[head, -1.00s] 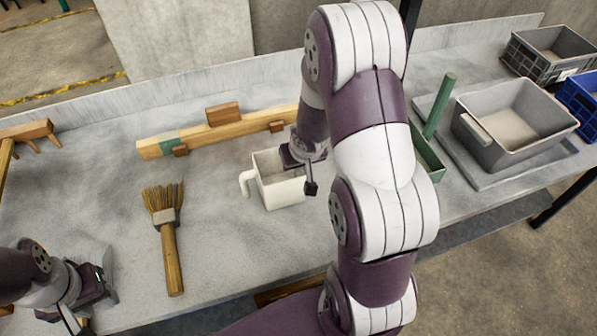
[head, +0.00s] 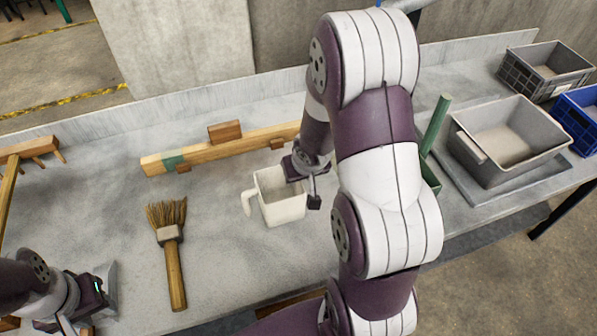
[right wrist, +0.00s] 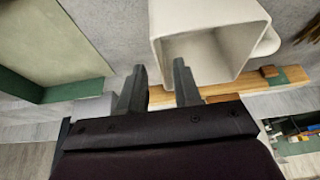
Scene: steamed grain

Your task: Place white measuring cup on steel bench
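The white measuring cup (head: 280,205) stands upright on the steel bench (head: 225,285), its handle to the left. My right gripper (head: 308,190) is at the cup's right side in the head view. In the right wrist view the fingers of that gripper (right wrist: 160,88) are spread apart near one edge of the cup's open top (right wrist: 205,22). A gap shows between them, and I cannot tell whether either finger touches the wall. My left gripper (head: 88,310) is low at the bottom left, away from the cup; its fingertips are partly cut off.
A brush (head: 173,270) lies left of the cup. A long wooden level-like bar (head: 215,148) lies behind it. A grey bin (head: 515,150), a dark crate (head: 545,72) and a blue crate (head: 580,118) stand at right. The bench between brush and cup is clear.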

